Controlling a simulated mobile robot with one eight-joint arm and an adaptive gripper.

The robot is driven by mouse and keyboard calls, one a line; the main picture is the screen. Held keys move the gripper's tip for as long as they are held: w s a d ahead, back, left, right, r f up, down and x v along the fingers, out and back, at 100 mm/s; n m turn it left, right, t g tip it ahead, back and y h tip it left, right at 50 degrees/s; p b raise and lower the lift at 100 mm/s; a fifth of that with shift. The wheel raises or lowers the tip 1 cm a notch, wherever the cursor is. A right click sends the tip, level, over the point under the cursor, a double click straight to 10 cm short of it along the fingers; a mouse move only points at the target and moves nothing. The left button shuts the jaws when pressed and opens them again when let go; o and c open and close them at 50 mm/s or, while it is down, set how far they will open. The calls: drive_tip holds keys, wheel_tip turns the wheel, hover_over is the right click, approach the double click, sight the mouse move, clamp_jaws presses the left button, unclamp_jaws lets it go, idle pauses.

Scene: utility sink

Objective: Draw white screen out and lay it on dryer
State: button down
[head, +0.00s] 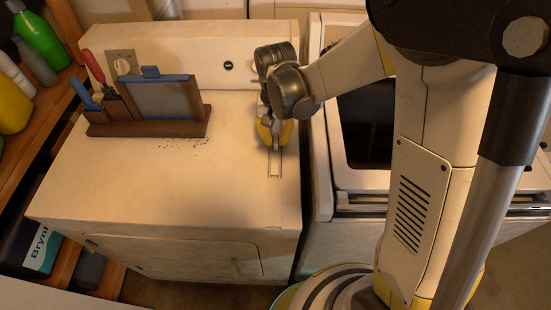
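The dryer (180,200) is an off-white machine with a broad flat top. A narrow pale slot strip (275,168) runs along the right side of its top. The white screen is hard to make out; a small pale piece at the strip's far end, between my fingers, may be its handle. My gripper (276,142) points down there, its yellow fingers on either side of that piece. I cannot tell whether they touch it.
A wooden holder (150,128) with a blue-framed grey screen (163,100) and red- and blue-handled tools stands at the back left, dark crumbs beside it. The dryer top's front and middle are clear. A second machine (345,180) stands to the right, bottles (42,40) on a left shelf.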

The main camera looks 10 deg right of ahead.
drive_tip(key=shift+r, duration=0.1)
idle(0.4)
wheel_tip(320, 180, up, 18)
drive_tip(key=p, duration=0.5)
drive_tip(key=shift+p, duration=0.4)
idle(0.4)
